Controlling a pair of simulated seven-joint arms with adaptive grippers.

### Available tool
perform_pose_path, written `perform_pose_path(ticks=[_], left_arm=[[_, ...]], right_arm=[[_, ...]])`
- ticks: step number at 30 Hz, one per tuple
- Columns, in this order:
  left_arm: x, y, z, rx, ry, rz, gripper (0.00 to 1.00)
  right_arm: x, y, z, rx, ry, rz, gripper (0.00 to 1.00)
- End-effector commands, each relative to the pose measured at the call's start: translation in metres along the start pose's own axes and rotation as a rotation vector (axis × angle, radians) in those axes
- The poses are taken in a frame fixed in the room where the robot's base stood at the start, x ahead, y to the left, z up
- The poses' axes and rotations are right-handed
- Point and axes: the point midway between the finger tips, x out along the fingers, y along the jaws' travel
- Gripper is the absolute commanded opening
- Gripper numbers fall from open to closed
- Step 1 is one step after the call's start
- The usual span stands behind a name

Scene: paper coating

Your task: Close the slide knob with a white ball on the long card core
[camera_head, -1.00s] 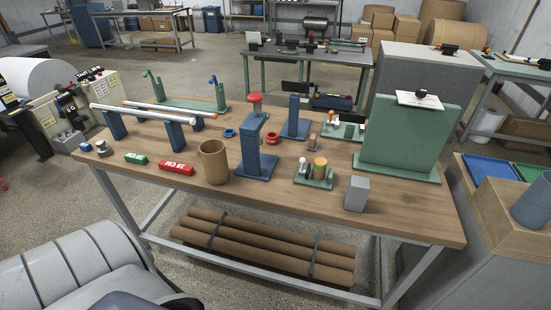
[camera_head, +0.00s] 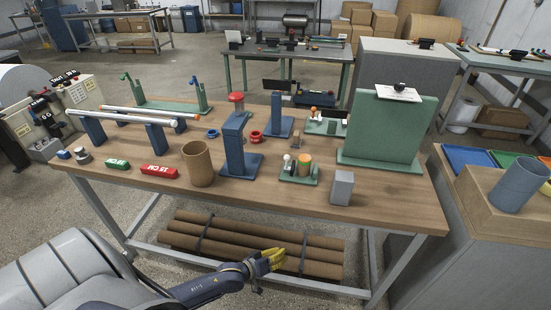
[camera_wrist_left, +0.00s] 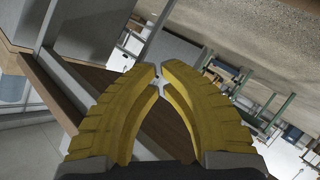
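A small green fixture (camera_head: 299,179) near the front of the wooden table carries an upright knob with a white ball (camera_head: 287,158). A similar green fixture (camera_head: 325,126) with an orange ball stands farther back. I cannot tell how far the white-ball slide is from its closed end. My left gripper (camera_head: 278,259) is low in front of the table, below its top, well apart from the fixture. In the left wrist view its yellow fingers (camera_wrist_left: 159,77) nearly meet at the tips, with nothing between them.
A blue stand (camera_head: 238,145), a brown card cup (camera_head: 198,165) and a grey block (camera_head: 341,187) stand around the fixture. A green upright panel (camera_head: 395,130) is at the right. Long card tubes (camera_head: 250,245) lie under the table.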

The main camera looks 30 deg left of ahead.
Motion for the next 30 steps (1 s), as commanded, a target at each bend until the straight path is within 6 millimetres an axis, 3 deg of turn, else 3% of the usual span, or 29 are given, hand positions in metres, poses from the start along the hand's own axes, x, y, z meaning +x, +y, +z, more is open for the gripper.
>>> perform_pose_path(ticks=[1,6,12,18,20,30], left_arm=[[0.0,0.031,-0.032,-0.05,0.031,0.078,0.0],[-0.013,0.11,-0.091,-0.216,0.065,0.274,0.0],[-0.034,0.171,-0.129,-0.345,0.052,0.427,0.0],[-0.058,0.217,-0.157,-0.451,0.023,0.543,0.0],[-0.063,0.223,-0.172,-0.487,0.025,0.554,0.0],[-0.06,0.172,-0.238,-0.58,0.112,0.411,0.0]], right_arm=[[0.0,0.0,0.0,0.0,0.0,0.0,0.44],[0.0,0.0,0.0,0.0,0.001,0.0,0.44],[0.0,0.0,-0.001,0.0,0.001,0.0,0.44],[0.0,0.0,0.0,0.0,0.001,0.0,0.44],[0.0,0.0,0.0,0.0,0.001,0.0,0.44],[0.0,0.001,0.0,0.0,0.001,0.001,0.44]])
